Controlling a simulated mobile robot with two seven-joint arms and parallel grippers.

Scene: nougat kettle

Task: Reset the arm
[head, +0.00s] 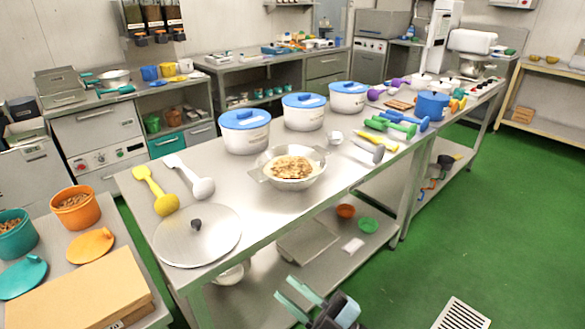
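My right gripper (284,287) shows at the bottom edge, right of centre. Its two pale teal fingers point up and to the left, with a gap between them and nothing held. It appears in front of the steel table (230,165), low in the picture, apart from the things on the tabletop. My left gripper is out of the picture. A metal bowl (263,176) with a nougat-like mass (291,167) stands on the table. A round steel lid (197,240) with a dark knob lies at the table's front left.
Blue-lidded white tubs (245,140), a yellow spoon (164,203) and a white spoon (201,187) are on the table. A lower shelf (270,270) lies beyond my gripper. The green floor (480,220) at right is open, with a drain grate (463,315).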

